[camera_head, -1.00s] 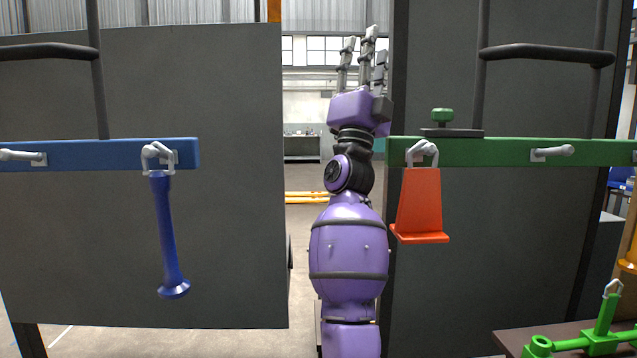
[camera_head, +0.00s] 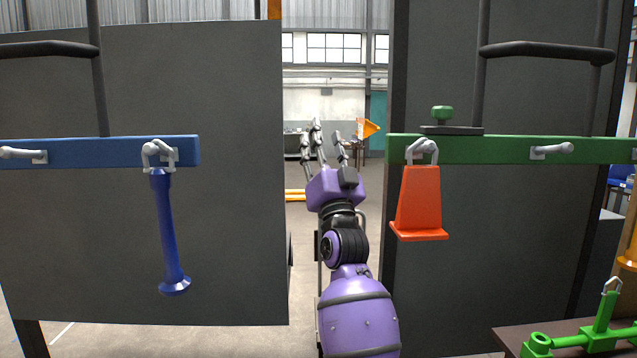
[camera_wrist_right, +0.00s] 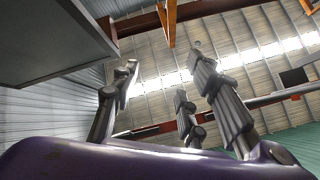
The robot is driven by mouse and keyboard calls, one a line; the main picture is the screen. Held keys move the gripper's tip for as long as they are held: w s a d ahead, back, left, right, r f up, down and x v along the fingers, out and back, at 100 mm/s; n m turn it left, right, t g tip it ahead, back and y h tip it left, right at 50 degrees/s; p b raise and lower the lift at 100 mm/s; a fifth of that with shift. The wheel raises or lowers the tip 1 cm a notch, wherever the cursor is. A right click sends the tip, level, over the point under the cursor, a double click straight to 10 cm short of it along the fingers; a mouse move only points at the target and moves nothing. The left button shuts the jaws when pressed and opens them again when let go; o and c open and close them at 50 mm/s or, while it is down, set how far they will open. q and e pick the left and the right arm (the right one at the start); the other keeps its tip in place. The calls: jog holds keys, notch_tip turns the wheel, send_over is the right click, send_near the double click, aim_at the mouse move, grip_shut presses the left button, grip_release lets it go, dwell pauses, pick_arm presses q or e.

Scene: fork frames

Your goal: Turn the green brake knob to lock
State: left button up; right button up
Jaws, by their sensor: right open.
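The green brake knob (camera_head: 442,115) stands on a dark plate (camera_head: 452,131) on top of the green rail (camera_head: 508,150), right of centre in the head view. My right gripper (camera_head: 322,142) points up in the gap between the two dark panels, left of the knob and apart from it. Its fingers are spread and empty. The right wrist view shows the spread fingers (camera_wrist_right: 160,100) against the roof, with nothing between them. The knob does not show in the wrist view. My left gripper is not in view.
An orange cone (camera_head: 419,200) hangs from the green rail. A blue baton-like piece (camera_head: 168,235) hangs from the blue rail (camera_head: 90,151) at left. Black handle bars (camera_head: 548,51) stand above the green rail. A green part (camera_head: 590,338) lies at lower right.

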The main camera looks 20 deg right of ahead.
notch_tip(320, 180, down, 9)
jog(key=w+a+n+g+y, duration=0.1)
jog(key=n+y, duration=0.1)
jog(key=shift+g, duration=0.3)
jog(key=s+a+f+n+g+y, duration=0.1)
jog(key=s+a+f+n+g, duration=0.2)
jog(key=f, duration=1.1)
jog(key=s+a+f+g+y, duration=0.1)
jog(key=s+f+g, duration=0.3)
jog(key=f, duration=1)
jog(key=s+a+f+n+g+y, duration=0.15)
jog(key=s+f, duration=0.45)
jog(key=f, duration=0.7)
jog(key=s+f+g, duration=0.4)
jog(key=s+f, duration=0.8)
jog(key=s, duration=0.4)
jog(key=s+a+f+g, duration=0.1)
jog(key=s+f+g, duration=0.2)
jog(key=s+f, duration=1)
jog(key=s+h, duration=0.1)
jog(key=s, duration=0.3)
jog(key=shift+a+g, duration=0.3)
jog(key=shift+g, duration=0.05)
